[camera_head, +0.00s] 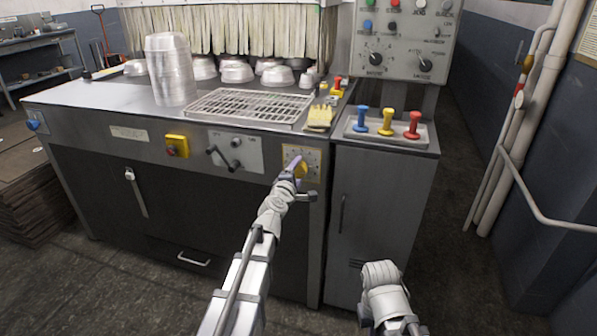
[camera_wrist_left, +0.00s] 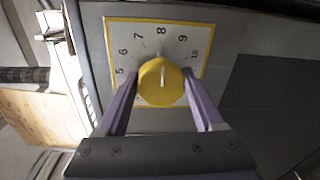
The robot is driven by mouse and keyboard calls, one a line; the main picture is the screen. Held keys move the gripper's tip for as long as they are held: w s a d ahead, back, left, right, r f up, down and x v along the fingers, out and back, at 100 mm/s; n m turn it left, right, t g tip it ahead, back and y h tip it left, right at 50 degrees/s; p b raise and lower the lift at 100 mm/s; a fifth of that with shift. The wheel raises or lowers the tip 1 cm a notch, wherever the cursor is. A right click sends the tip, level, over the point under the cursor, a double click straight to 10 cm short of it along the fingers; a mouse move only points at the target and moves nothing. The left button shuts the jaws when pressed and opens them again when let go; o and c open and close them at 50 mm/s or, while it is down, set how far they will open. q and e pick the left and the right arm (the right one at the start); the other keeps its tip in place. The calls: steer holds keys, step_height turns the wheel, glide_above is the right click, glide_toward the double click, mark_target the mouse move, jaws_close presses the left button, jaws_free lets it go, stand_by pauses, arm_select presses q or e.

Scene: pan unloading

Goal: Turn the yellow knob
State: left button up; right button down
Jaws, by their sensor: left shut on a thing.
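The yellow knob (camera_head: 301,168) sits on a yellow-edged number dial (camera_head: 313,158) on the machine's front panel. In the left wrist view the knob (camera_wrist_left: 160,82) is round, and its white pointer line is upright below the 8. My left gripper (camera_head: 294,170) is at the knob. In the wrist view its two purple fingers (camera_wrist_left: 158,100) stand on either side of the knob, closed on it. The head view shows only part of the knob past the fingers. My right arm's wrist shows low at the right, but its gripper fingers cannot be made out.
Blue, yellow and red handles stand in a tray (camera_head: 426,139) at the right. Metal pans (camera_head: 236,72) and a wire rack (camera_head: 250,107) are on top.

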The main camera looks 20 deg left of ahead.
arm_select(q)
steer(key=o, duration=1)
steer(key=shift+s+d+f, duration=0.15)
steer(key=shift+s, duration=0.05)
steer(key=shift+c, duration=0.2)
steer(key=o, duration=0.4)
steer(key=shift+w, duration=0.15)
steer(key=s, duration=0.7)
steer(key=shift+s+a+r+p, duration=0.2)
steer(key=shift+s+r+p, duration=0.15)
steer(key=shift+s, duration=0.05)
